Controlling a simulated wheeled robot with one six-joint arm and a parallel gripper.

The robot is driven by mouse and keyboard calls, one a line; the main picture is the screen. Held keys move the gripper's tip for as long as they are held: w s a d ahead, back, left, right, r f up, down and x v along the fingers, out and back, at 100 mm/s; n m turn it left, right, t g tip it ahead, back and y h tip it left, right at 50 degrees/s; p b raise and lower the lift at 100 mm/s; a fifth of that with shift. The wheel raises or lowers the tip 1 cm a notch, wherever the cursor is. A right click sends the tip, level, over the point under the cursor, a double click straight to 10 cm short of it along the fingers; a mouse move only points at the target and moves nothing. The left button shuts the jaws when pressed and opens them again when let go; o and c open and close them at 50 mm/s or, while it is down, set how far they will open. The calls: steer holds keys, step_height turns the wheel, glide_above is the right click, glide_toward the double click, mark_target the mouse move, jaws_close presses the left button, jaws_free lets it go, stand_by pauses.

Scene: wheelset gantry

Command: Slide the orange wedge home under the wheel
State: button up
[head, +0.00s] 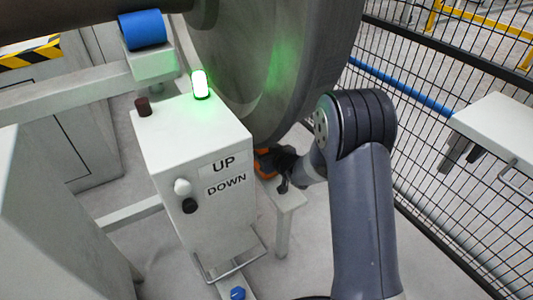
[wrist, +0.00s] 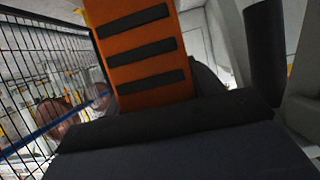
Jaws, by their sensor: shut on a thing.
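The large grey wheel (head: 270,60) fills the upper middle of the head view. The orange wedge (head: 264,168) shows as a small patch by the wheel's lower edge, beside a pale stand (head: 287,200). My gripper (head: 279,166) is shut on the wedge and hides most of it. In the wrist view the wedge (wrist: 143,50) is a broad orange face with dark cross strips, rising beyond the dark gripper (wrist: 160,122). Whether the wedge touches the wheel cannot be told.
A control box (head: 192,150) marked UP and DOWN, with a lit green lamp (head: 200,84), stands left of my gripper. A mesh fence (head: 440,180) runs along the right, with a pale table (head: 500,125) by it. A blue roller (head: 143,30) sits upper left.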

steer(key=shift+r, duration=0.1)
steer(key=o, duration=1.4)
steer(key=shift+s+d, duration=0.1)
steer(key=p+v, duration=0.3)
steer(key=v, duration=0.7)
steer(key=shift+s+d, duration=0.2)
steer(key=shift+w+a, duration=0.1)
